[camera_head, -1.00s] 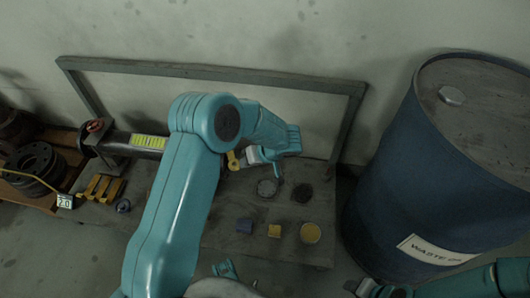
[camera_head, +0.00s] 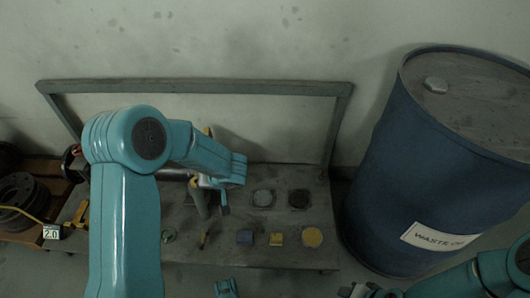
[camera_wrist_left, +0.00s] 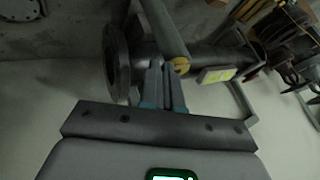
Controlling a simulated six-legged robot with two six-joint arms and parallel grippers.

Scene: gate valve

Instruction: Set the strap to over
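I cannot clearly make out a strap in either view. A dark pipe with a yellow-green label (camera_wrist_left: 218,75) and a round flange (camera_wrist_left: 117,62) lies beyond my left gripper in the wrist view. A grey bar (camera_wrist_left: 163,28) with a yellow piece (camera_wrist_left: 181,65) near its lower end is right at the fingertips. My left gripper (camera_wrist_left: 164,68) has its fingers close together; whether anything is between them is unclear. In the head view it (camera_head: 212,187) is above the bench, and my arm hides much of the pipe. My right gripper (camera_head: 365,291) is cut off at the bottom edge.
A metal frame (camera_head: 200,87) stands behind. A blue barrel (camera_head: 425,170) stands right.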

